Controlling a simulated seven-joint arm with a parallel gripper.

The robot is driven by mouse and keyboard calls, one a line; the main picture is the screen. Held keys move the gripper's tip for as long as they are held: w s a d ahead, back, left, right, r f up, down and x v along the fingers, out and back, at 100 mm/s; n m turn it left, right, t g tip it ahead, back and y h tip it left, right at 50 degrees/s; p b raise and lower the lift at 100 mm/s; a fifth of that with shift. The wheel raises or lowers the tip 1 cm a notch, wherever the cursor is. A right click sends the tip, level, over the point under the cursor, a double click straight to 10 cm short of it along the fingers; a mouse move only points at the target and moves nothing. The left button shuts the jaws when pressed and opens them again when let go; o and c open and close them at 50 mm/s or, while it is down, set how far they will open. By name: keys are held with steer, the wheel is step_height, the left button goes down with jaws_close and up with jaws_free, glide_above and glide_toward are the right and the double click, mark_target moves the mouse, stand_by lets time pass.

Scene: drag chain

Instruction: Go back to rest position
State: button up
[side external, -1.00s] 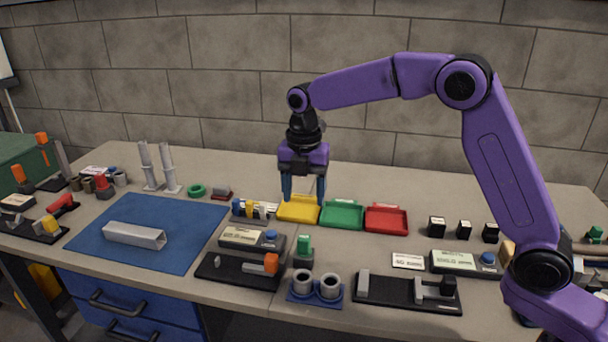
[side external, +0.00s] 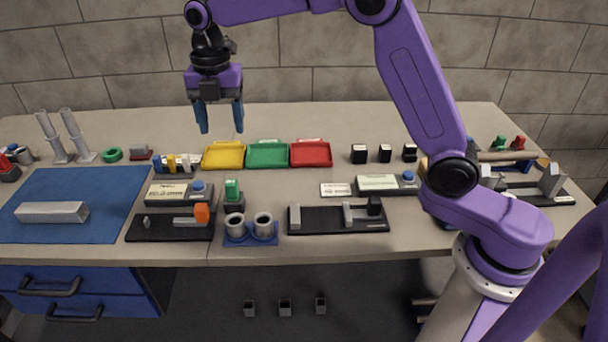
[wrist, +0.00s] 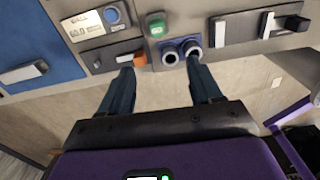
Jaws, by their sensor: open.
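My gripper (side external: 221,128) is open and empty, with its two dark blue fingers pointing down. In the side view it hangs in the air above the bench, and its fingertips show just above the yellow tray (side external: 224,156). In the wrist view the open fingers (wrist: 160,76) have nothing between them. The yellow, green (side external: 267,154) and red (side external: 311,154) trays stand in a row on the bench. No rest position is marked in either view.
A blue mat (side external: 105,185) with a grey channel (side external: 45,212) lies at left. Black fixtures (side external: 338,219), a blue double-cup holder (side external: 250,238) and a display box (side external: 178,193) stand along the front. Several small black blocks (side external: 358,154) stand right of the trays. The air around my gripper is clear.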

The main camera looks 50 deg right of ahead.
steer(key=s+d+m, duration=0.3)
steer(key=s+m, duration=0.4)
steer(key=s, duration=1.2)
steer(key=s+d+f+m, duration=0.2)
steer(key=s+d, duration=0.3)
steer(key=s, duration=0.3)
steer(key=s+d+f+m, duration=0.3)
steer(key=s+d+m, duration=0.2)
steer(key=s, duration=0.4)
steer(key=shift+f, duration=0.35)
